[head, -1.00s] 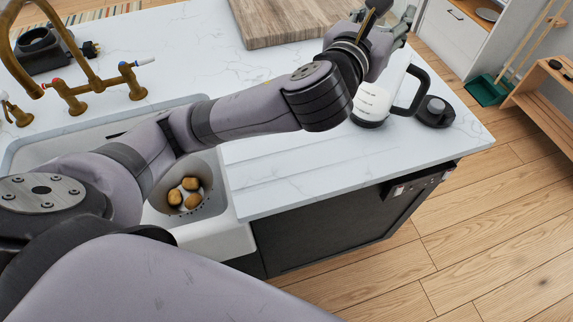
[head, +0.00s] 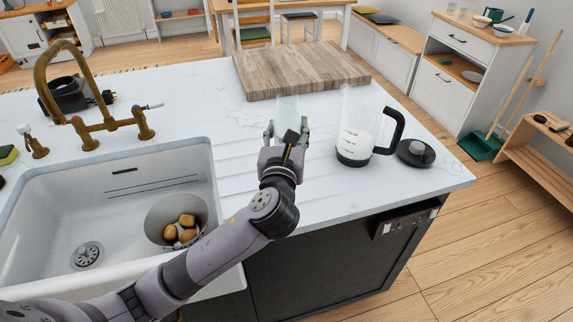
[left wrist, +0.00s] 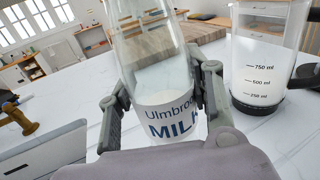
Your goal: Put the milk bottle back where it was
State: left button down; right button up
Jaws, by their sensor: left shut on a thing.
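The milk bottle (left wrist: 165,90) is clear glass with a white label reading "MILK" and some white content low inside. In the left wrist view it stands upright between the fingers of my left gripper (left wrist: 160,108), which is shut on it. In the head view the bottle (head: 287,108) shows only faintly above my left gripper (head: 286,132), over the white counter (head: 320,200) in front of the wooden board. I cannot tell whether its base touches the counter; the gripper hides it. My right gripper is in neither view.
A glass jug (head: 357,130) with a black handle stands close right of the bottle, with a black lid (head: 416,152) beside it. A wooden board (head: 300,70) lies behind. The white sink (head: 60,208) with a bowl of potatoes (head: 160,215) is at left. The front right counter is clear.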

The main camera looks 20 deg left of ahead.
pick_arm(q)
notch_tip(320, 180, down, 5)
jog(key=shift+f+b, duration=0.45)
jog(key=shift+f, duration=1.65)
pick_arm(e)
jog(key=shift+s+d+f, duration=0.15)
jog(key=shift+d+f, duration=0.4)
pick_arm(q)
jog(key=shift+f, duration=0.15)
jog(key=c, duration=1.2)
grip_release()
jog(key=o, duration=0.4)
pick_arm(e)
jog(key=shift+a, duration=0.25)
